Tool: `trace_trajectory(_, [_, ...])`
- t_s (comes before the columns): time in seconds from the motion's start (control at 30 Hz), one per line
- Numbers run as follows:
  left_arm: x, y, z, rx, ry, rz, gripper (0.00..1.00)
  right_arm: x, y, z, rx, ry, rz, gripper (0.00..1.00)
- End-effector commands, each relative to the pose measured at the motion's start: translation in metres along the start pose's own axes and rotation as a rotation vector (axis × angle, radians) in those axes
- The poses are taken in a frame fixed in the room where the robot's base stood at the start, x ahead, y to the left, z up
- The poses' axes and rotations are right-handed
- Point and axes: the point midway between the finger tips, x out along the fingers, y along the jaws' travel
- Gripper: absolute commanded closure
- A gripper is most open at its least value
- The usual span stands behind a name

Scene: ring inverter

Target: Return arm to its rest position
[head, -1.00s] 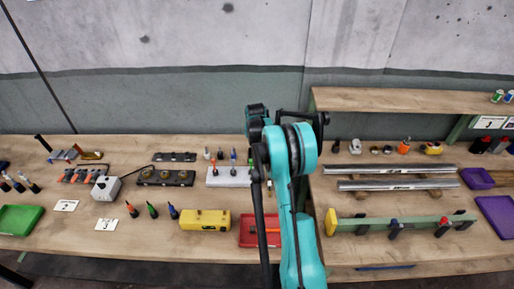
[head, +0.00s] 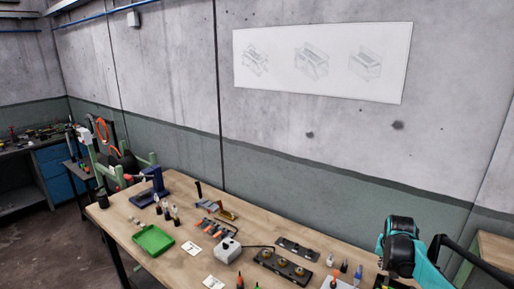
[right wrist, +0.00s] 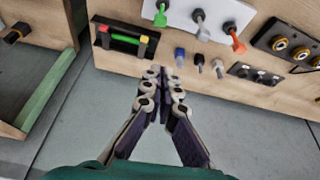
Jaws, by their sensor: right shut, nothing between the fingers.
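My teal right arm (head: 400,248) shows at the lower right of the head view, beside the workbench. In the right wrist view my right gripper (right wrist: 163,76) is shut, with its fingers together and nothing between them. It points toward the workbench edge, next to small bottles (right wrist: 198,60) and a dark tray (right wrist: 125,40) holding a green bar. I cannot tell its exact height above the bench. My left gripper is not in view.
The wooden workbench (head: 185,262) carries a green tray (head: 153,240), a white box (head: 228,250), a black fixture with brass rings (head: 283,267) and several tools. A white plate with handles (right wrist: 200,15) lies near the gripper. Grey floor (right wrist: 255,125) is clear.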

Motion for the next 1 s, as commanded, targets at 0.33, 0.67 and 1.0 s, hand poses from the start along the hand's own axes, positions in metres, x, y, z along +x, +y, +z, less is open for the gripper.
trace_trajectory(0.33, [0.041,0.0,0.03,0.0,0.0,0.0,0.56,-0.081,-0.079,0.147,-0.242,0.089,-0.124,1.0])
trace_trajectory(0.67, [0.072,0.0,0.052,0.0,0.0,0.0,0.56,-0.092,-0.098,0.303,-0.45,0.173,-0.244,1.0])
trace_trajectory(1.0, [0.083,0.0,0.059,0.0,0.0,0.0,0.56,-0.079,-0.097,0.366,-0.537,0.211,-0.297,1.0])
